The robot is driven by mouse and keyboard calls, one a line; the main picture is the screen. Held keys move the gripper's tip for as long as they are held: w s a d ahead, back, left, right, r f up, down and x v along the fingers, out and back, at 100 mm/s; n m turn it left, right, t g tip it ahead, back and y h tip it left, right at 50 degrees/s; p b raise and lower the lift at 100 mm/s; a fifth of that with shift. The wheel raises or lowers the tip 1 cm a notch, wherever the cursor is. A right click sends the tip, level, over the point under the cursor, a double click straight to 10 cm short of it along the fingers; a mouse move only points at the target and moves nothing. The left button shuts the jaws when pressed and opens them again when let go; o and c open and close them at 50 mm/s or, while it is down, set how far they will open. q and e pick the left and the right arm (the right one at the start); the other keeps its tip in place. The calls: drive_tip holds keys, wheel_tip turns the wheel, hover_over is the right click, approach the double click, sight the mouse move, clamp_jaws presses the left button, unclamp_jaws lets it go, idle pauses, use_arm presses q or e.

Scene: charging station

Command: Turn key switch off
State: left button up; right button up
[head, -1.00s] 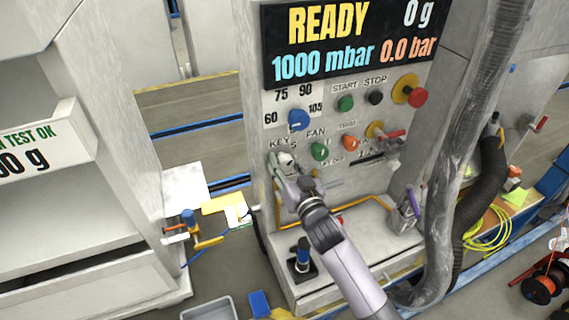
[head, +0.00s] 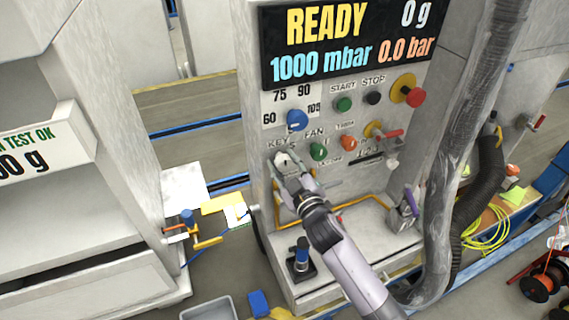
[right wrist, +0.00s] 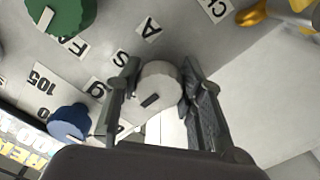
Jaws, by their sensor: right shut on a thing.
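The key switch is a pale grey round knob (head: 284,160) under the KEY label on the panel's left side. In the right wrist view the knob (right wrist: 158,84) sits between the two dark fingers, with a short dark mark on its face. My right gripper (right wrist: 155,98) is shut on this knob, one finger at each side. In the head view the right gripper (head: 287,168) reaches up to the panel from below and covers part of the switch. My left gripper is not in view.
The green fan knob (head: 318,152) is close to the right of the key switch. The blue dial (head: 297,120) is just above. An orange knob (head: 348,143), red-handled valve (head: 388,134) and red stop button (head: 417,97) are further right. The display (head: 350,40) reads READY.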

drive_tip(key=shift+r, duration=0.1)
idle(0.3)
drive_tip(key=o, duration=1.1)
drive_tip(key=shift+o, duration=0.2)
drive_tip(key=shift+s+d, duration=0.15)
drive_tip(key=shift+s, duration=0.3)
drive_tip(key=v, duration=1.1)
